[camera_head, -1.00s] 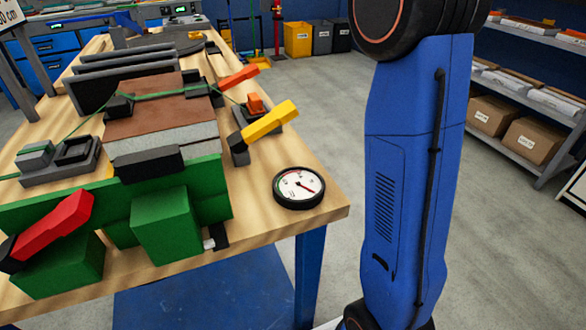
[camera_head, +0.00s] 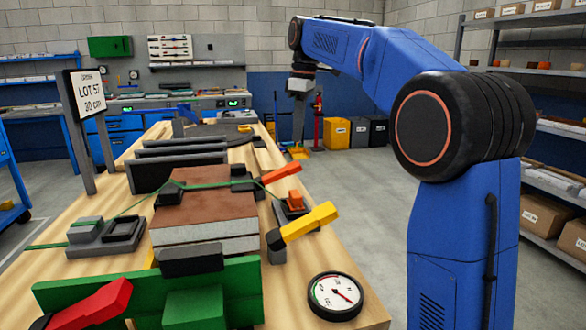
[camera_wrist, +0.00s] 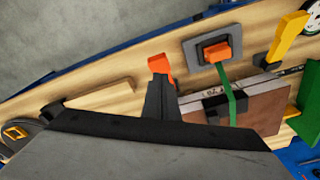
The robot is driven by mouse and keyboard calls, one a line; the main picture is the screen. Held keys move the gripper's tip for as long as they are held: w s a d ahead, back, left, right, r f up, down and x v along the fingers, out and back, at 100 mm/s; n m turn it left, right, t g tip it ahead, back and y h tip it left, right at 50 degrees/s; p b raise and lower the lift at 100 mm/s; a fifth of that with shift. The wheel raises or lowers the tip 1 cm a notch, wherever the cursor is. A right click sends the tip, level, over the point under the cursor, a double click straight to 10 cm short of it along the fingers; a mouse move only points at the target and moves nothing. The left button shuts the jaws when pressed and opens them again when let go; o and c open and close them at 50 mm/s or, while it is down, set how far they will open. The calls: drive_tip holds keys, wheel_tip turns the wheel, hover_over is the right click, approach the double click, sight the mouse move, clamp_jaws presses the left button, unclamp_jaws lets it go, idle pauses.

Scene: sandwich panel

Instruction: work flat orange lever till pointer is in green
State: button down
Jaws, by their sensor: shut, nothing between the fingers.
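The flat orange lever (camera_head: 281,173) sticks up at a slant from the far right side of the layered panel stack (camera_head: 200,242). In the wrist view an orange lever (camera_wrist: 160,64) shows just beyond the fingertips; contact cannot be told. My gripper (camera_head: 298,138) points down, shut and empty, beyond the stack near the bench's right side; its dark fingers also show in the wrist view (camera_wrist: 159,84). The round gauge (camera_head: 335,296) lies at the near right corner. Its red pointer points lower right, away from the green arc on the left of the dial.
A yellow lever (camera_head: 305,226) and a small orange block (camera_head: 295,199) on a grey base stand right of the stack. A red lever (camera_head: 93,306) is at the front left by a green fixture (camera_head: 150,295). Dark upright plates (camera_head: 180,160) stand behind the stack.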

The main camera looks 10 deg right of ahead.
sight(294, 165)
drive_tip(key=shift+f, duration=0.1)
drive_tip(key=shift+w+a+f, duration=0.1)
drive_tip(key=shift+a+f, duration=0.05)
drive_tip(key=shift+f, duration=1.55)
drive_tip(key=shift+w+a+f, duration=0.1)
drive_tip(key=shift+a+f, duration=0.05)
drive_tip(key=shift+f, duration=1.55)
